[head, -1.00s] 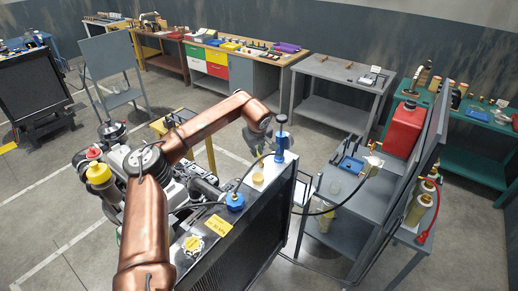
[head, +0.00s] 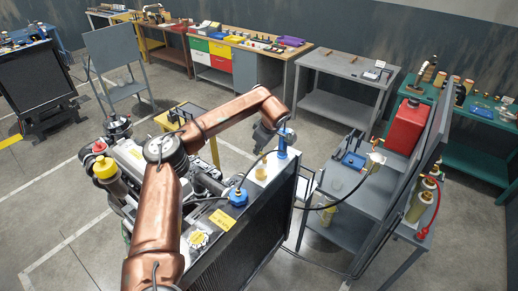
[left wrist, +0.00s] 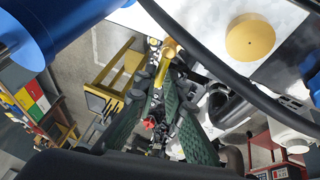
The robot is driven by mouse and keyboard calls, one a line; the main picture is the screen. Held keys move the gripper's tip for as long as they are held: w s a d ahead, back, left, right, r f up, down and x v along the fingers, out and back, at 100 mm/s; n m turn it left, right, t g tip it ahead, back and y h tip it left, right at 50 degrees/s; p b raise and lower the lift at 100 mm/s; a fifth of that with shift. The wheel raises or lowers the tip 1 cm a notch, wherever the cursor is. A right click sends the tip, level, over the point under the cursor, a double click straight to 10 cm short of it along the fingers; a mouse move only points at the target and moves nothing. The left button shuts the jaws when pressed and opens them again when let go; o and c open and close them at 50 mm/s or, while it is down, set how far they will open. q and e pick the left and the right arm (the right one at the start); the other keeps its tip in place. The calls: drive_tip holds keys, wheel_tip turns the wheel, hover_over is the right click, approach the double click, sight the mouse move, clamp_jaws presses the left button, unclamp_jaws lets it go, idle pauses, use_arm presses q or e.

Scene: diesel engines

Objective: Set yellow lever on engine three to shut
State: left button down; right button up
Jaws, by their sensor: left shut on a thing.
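The yellow lever (left wrist: 168,52) shows in the left wrist view as a short yellow piece at the tips of my left gripper (left wrist: 164,72). The dark green finger pads are close together at their tips and shut on it. In the head view my left gripper (head: 266,139) is low behind the radiator's far end, beside a blue cylinder (head: 282,150). Its fingers and the lever are hidden there. The engine (head: 130,155) stands behind the radiator (head: 255,230), partly covered by my left arm. My right gripper is not in view.
The blue cylinder (left wrist: 30,30) and a black hose (left wrist: 205,55) pass close to the gripper. A yellow cap (left wrist: 249,37) sits on the white top. A grey cart (head: 355,195) with a red can (head: 405,127) stands to the right. Open floor lies behind the engine.

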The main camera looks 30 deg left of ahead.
use_arm(q)
drive_tip(key=shift+r, duration=0.1)
drive_tip(key=c, duration=2)
unclamp_jaws()
drive_tip(key=v, duration=1.2)
